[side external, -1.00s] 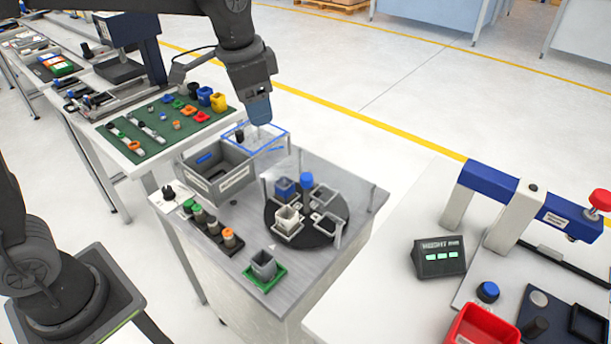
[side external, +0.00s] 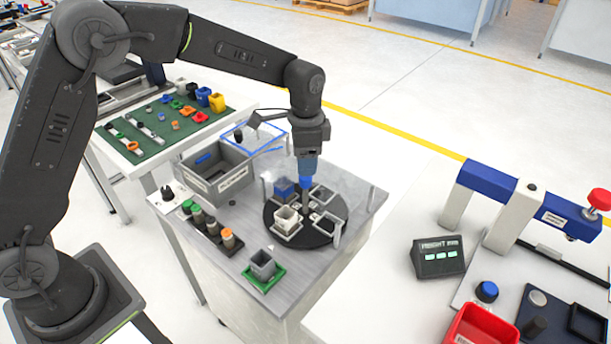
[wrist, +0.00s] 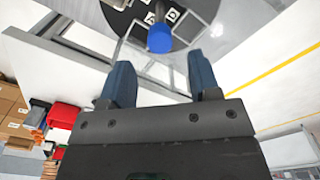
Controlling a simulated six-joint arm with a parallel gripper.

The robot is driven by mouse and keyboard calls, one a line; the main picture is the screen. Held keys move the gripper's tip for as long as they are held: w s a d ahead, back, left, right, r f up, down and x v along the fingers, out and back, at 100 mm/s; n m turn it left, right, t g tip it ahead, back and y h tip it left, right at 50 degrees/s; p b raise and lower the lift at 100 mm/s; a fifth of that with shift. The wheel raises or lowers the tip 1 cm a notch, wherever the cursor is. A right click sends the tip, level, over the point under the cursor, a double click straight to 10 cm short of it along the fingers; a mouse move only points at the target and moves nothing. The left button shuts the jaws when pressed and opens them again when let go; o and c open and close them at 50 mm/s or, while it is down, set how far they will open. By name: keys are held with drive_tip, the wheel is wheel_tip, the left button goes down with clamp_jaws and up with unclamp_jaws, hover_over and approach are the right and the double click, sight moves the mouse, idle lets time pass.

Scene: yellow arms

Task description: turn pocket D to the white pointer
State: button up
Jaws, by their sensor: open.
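A black round turntable (side external: 312,240) carries several square pockets around a blue centre knob (side external: 306,182). The back-left pocket holds a blue block (side external: 284,187), and the front-left pocket holds a pale cup (side external: 287,217). The back-right pocket (side external: 322,195) and front-right pocket (side external: 326,224) look empty. A small white pointer mark (side external: 271,247) lies on the bench by the turntable's front-left edge. My gripper (wrist: 163,75) is open and points down above the knob. In the wrist view, the knob (wrist: 160,38) shows beyond the gap between the fingers, not gripped.
Clear guard panels stand around the turntable. A grey bin (side external: 217,175), a row of knobs (side external: 210,222) and a grey cup (side external: 263,264) on a green tray are to its left and front. A scale display (side external: 440,256) stands on the right table.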

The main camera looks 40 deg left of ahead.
hover_over(306, 196)
drive_tip(key=shift+w+a+f, duration=0.15)
drive_tip(key=shift+f, duration=1.25)
drive_tip(key=shift+w+a+f, duration=0.1)
drive_tip(key=shift+a+f, duration=0.05)
drive_tip(key=shift+f, duration=1.25)
drive_tip(key=shift+c, duration=0.2)
clamp_jaws()
